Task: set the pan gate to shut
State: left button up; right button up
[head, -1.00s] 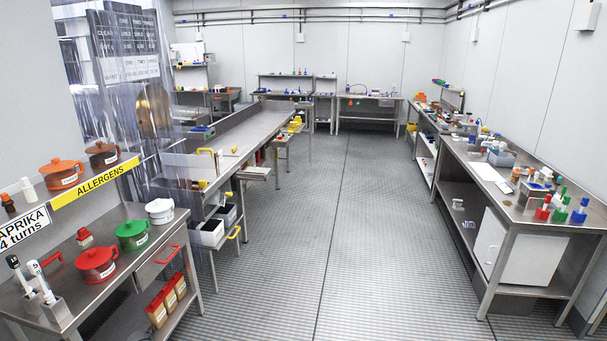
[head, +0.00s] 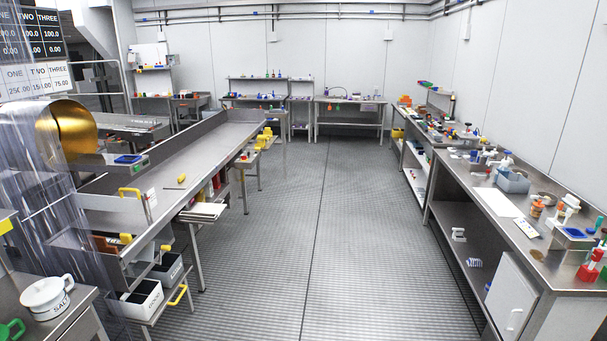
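I cannot pick out the pan gate for certain. On the left, a long steel bench (head: 215,150) carries an upright pale panel (head: 105,203) with a yellow handle (head: 130,192) near its right end. A brass-coloured drum (head: 72,128) stands behind the clear strip curtain, with a small blue item (head: 128,159) on a steel ledge beside it. Whether any gate there is open or shut is too small to tell. Neither of my grippers is in view.
White bins (head: 140,299) sit on a low shelf at the bench's near end. A white SALT pot (head: 47,297) stands on the table at lower left. A cluttered counter (head: 478,190) with a white cabinet door (head: 508,292) lines the right. The floor aisle (head: 310,240) between is clear.

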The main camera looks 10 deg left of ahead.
aim_at(121, 204)
jog(key=u, duration=0.3)
jog(key=i, duration=1.95)
jog(key=u, duration=1.45)
jog(key=i, duration=1.25)
jog(key=u, duration=0.7)
